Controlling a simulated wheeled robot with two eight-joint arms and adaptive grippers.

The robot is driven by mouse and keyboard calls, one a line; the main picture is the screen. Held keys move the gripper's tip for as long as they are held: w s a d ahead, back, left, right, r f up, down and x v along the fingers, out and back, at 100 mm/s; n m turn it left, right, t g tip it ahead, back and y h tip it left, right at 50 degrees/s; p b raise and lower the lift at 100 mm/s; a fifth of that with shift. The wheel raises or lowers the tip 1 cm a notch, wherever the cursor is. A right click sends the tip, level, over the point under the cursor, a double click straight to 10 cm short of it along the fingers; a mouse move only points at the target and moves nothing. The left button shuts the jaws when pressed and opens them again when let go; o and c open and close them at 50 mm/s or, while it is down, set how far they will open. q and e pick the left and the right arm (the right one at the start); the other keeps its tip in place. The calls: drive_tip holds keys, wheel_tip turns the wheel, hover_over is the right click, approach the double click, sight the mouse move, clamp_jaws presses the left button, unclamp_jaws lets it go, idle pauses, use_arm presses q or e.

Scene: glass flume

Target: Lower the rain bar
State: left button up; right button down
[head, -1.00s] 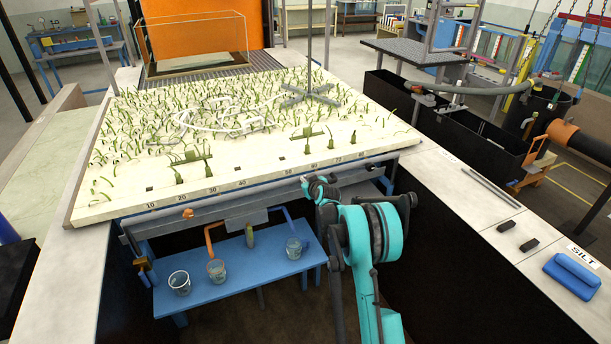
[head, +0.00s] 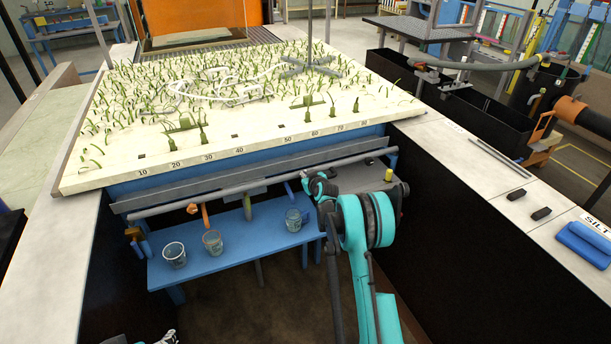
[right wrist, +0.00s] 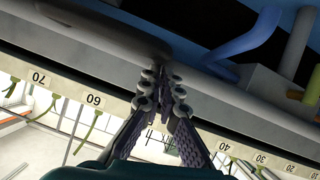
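The rain bar (head: 255,185) looks to be the long grey bar across the front of the flume, below the edge of the sand bed (head: 215,168). It slopes up to the right in the head view. My right gripper (head: 318,184) is at the bar, right of its middle. In the right wrist view the fingertips (right wrist: 165,82) are close together against the dark, shaded bar (right wrist: 105,25); the exact contact is partly hidden. A small part of what looks like my left gripper (head: 160,339) shows at the bottom edge; its fingers cannot be made out.
A blue bench (head: 220,258) under the bar carries several clear beakers, including one at left (head: 174,255). Orange (head: 206,216) and olive (head: 247,208) parts show below or beside the bar. Light ledges flank the open space; the right one (head: 460,190) carries dark blocks and a blue item.

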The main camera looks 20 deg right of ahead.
drive_tip(key=shift+s+f, duration=0.1)
drive_tip(key=shift+f, duration=0.1)
wheel_tip(320, 180, up, 5)
drive_tip(key=p, duration=0.2)
drive_tip(key=s+a+r+g+y, duration=0.1)
drive_tip(key=s+a+r, duration=0.4)
drive_tip(key=s, duration=0.3)
drive_tip(key=s+a+r+g, duration=0.1)
drive_tip(key=s+a+r, duration=0.45)
drive_tip(key=s, duration=0.35)
drive_tip(key=s+a+r+g+y, duration=0.1)
drive_tip(key=s+a+r, duration=0.35)
drive_tip(key=s, duration=0.35)
drive_tip(key=s+a+f+g, duration=0.1)
drive_tip(key=s+a+f, duration=0.1)
drive_tip(key=s, duration=1)
drive_tip(key=s+a+f+m+g, duration=0.1)
drive_tip(key=s+a, duration=0.3)
drive_tip(key=s, duration=0.8)
drive_tip(key=shift+a+f+g, duration=0.35)
drive_tip(key=shift+f+g, duration=0.25)
drive_tip(key=shift+f, duration=0.25)
